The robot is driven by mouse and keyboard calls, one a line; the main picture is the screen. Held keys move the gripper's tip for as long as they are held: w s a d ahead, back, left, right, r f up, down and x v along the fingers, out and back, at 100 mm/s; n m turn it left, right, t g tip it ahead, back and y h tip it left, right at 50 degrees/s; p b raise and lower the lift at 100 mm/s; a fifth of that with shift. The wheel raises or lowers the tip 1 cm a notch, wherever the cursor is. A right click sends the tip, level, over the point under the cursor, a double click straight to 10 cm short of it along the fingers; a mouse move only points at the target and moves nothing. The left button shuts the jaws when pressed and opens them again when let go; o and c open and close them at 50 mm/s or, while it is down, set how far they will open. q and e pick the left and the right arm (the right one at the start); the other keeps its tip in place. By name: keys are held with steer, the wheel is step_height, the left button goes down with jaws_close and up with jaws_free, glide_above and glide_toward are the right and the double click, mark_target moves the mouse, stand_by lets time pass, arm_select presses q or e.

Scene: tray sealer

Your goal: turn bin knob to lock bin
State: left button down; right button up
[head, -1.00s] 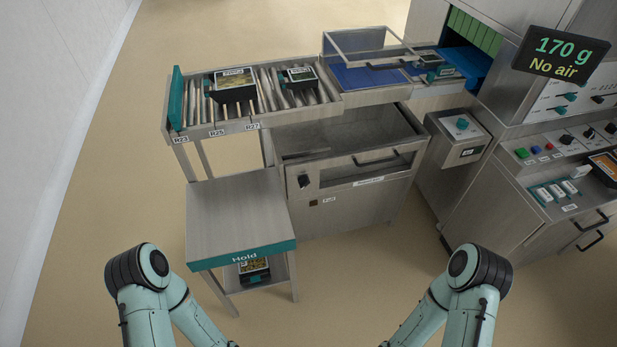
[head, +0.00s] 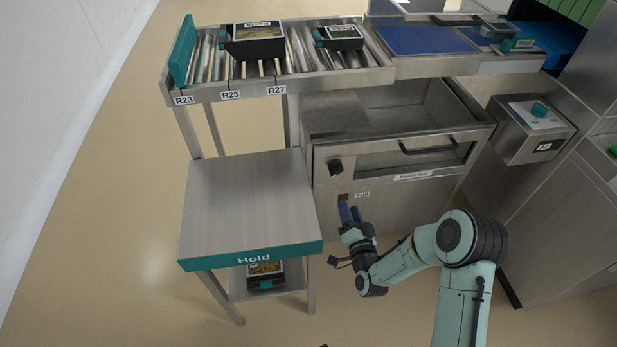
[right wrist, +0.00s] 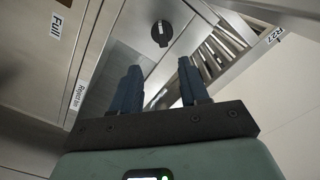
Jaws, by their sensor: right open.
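The reject bin (head: 400,185) is a grey metal cabinet with an open top, a black bar handle (head: 428,147) and a front label. Its black knob (head: 335,167) sits at the upper left of the bin front. In the right wrist view the knob (right wrist: 161,33) shows as a round black dial with a pale mark, beyond the fingertips. My right gripper (head: 349,212) is open and empty, in front of the bin and below the knob, near the "Full" label. Its two dark blue fingers (right wrist: 160,80) stand apart in the wrist view. My left gripper is not in view.
A table labelled "Hold" (head: 250,190) stands left of the bin, with a packed tray (head: 265,274) on its lower shelf. A roller conveyor (head: 210,85) with two trays runs above. A grey box with a teal knob (head: 539,109) is at the right. The floor in front is free.

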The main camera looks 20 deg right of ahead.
mark_target(338, 173)
steer(key=x, duration=0.4)
steer(key=b+x, duration=0.1)
steer(key=x, duration=0.3)
steer(key=b+x, duration=0.1)
steer(key=x, duration=0.3)
steer(key=shift+d+r, duration=0.1)
steer(key=shift+r, duration=0.2)
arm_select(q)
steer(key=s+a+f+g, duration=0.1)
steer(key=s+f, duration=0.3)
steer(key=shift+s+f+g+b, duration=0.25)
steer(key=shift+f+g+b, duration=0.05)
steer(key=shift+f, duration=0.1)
arm_select(e)
steer(key=shift+w+d, duration=0.15)
steer(key=shift+w, duration=0.5)
jaws_close()
